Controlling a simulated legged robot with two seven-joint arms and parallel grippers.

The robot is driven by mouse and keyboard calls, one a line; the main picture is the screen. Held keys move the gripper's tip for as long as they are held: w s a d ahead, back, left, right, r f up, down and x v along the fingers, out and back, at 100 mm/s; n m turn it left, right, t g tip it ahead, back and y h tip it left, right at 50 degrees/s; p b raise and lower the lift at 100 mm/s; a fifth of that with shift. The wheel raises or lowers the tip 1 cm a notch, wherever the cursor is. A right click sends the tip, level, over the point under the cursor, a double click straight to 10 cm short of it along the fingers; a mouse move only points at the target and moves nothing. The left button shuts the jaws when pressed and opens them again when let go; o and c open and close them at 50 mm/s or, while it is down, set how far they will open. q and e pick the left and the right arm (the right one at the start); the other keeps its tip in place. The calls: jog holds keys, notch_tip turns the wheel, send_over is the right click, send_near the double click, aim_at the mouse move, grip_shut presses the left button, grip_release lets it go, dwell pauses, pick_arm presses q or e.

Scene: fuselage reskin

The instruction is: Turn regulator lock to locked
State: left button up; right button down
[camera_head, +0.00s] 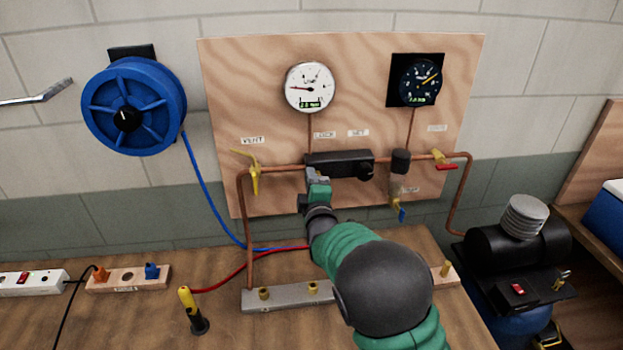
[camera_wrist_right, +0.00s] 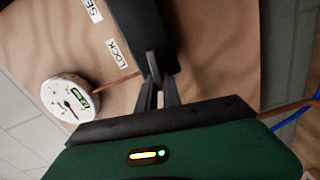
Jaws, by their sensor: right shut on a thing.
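The regulator (camera_head: 345,161) is a black block on the copper pipe of the plywood panel. It also shows in the right wrist view (camera_wrist_right: 138,20). My right gripper (camera_head: 316,174) is at the block's left end, below the LOCK label (camera_head: 324,134). In the right wrist view, the right gripper (camera_wrist_right: 158,84) is shut on the small dark regulator lock (camera_wrist_right: 152,66) at the block's face. The fingers hide part of the lock, and I cannot tell its setting. A round black knob (camera_head: 366,171) sits at the block's right end. My left gripper is out of view.
A white gauge (camera_head: 309,87) and a black gauge (camera_head: 420,82) hang above. A yellow vent valve (camera_head: 254,173) is left of my gripper; a red-handled valve (camera_head: 443,160) and a blue-handled valve (camera_head: 400,211) are right. A silver manifold (camera_head: 287,296) lies on the bench below.

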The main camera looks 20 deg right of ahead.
jog(key=shift+a+f+n, duration=0.15)
jog(key=shift+f+n, duration=0.3)
jog(key=shift+n, duration=0.45)
jog(key=shift+f, duration=0.1)
jog(key=c, duration=1.5)
grip_release()
jog(key=shift+r, duration=0.2)
jog(key=shift+s, duration=0.2)
jog(key=b+v, duration=0.1)
jog(key=v, duration=1.5)
jog(key=shift+s+f+b, duration=0.15)
jog(key=shift+b, duration=0.15)
